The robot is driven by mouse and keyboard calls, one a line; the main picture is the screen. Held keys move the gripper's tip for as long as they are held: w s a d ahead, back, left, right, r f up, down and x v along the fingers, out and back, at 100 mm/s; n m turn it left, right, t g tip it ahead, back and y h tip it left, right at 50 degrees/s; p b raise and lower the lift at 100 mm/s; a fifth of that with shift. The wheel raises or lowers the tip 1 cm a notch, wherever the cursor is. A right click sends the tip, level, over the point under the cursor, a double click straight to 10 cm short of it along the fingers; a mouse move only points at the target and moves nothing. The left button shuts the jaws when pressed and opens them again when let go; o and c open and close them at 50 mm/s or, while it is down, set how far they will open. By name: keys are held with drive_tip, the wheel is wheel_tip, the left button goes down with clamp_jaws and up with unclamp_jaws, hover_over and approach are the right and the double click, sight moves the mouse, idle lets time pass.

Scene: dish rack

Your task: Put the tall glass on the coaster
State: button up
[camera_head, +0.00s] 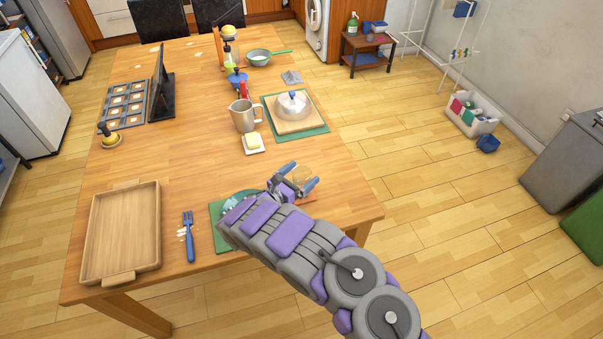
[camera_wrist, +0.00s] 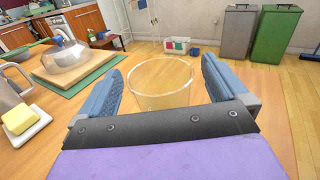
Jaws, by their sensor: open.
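The clear tall glass (camera_wrist: 160,88) stands between the two blue fingers of my gripper (camera_wrist: 161,70) in the wrist view. The gripper is open, with a finger on each side of the glass and gaps visible. In the head view my gripper (camera_head: 303,174) is low over the near right part of the table, and the glass (camera_head: 302,180) shows faintly between its fingers. A small reddish-brown patch (camera_head: 308,198), perhaps the coaster, shows beside the gripper. My arm hides most of it, so I cannot tell whether the glass stands on it.
A green mat (camera_head: 219,236) lies partly under my arm. A fork (camera_head: 188,237) and wooden tray (camera_head: 150,220) are to the left. A butter dish (camera_head: 253,144), metal jug (camera_head: 243,116) and covered board (camera_head: 296,124) stand beyond. The table's right edge is close to the gripper.

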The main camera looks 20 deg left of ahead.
drive_tip(key=p+v, duration=0.1)
drive_tip(key=v, duration=0.7)
drive_tip(key=p+v, duration=0.2)
drive_tip(key=v, duration=0.6)
drive_tip(key=shift+s+a+f, duration=0.15)
drive_tip(key=shift+s+f, duration=0.05)
clamp_jaws()
idle(0.4)
idle(0.6)
drive_tip(key=shift+w, duration=0.1)
